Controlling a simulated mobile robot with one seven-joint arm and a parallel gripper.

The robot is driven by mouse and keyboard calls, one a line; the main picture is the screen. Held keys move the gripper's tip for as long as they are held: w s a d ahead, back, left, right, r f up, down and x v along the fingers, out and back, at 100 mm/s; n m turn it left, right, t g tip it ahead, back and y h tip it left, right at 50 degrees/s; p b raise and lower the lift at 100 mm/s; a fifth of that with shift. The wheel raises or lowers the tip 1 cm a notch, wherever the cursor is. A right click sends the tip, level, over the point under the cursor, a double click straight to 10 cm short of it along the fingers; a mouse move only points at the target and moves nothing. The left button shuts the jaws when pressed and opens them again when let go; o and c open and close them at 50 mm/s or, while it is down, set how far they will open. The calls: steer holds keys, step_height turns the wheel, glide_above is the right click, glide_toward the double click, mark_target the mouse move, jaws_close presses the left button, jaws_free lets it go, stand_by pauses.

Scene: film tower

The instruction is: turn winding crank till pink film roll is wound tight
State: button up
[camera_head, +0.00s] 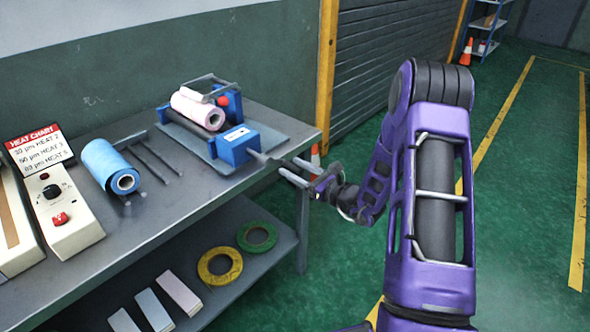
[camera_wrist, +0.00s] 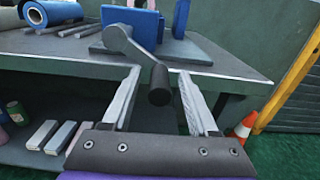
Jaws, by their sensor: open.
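The pink film roll (camera_head: 197,108) lies in the winder on the table, between blue blocks and under a metal bar frame. The blue winder box (camera_head: 238,146) faces me at the table's edge. In the wrist view, the winding crank (camera_wrist: 132,46) shows as a grey arm slanting down to the right, ending in a dark cylindrical handle (camera_wrist: 159,85). My gripper (camera_head: 287,165) is open at the table's right end, by the crank. In the wrist view, the handle stands between the spread fingers of my gripper (camera_wrist: 159,73), with gaps on both sides. Film tightness is unclear.
A blue film roll (camera_head: 106,166) and metal rods lie on the table, left of the winder. A heat chart (camera_head: 38,148) and a control box (camera_head: 62,212) stand further left. Tape rings (camera_head: 220,267) lie on the lower shelf. An orange cone (camera_wrist: 243,126) stands beyond the table's end.

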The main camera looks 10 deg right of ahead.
jaws_close()
stand_by(0.3)
stand_by(1.1)
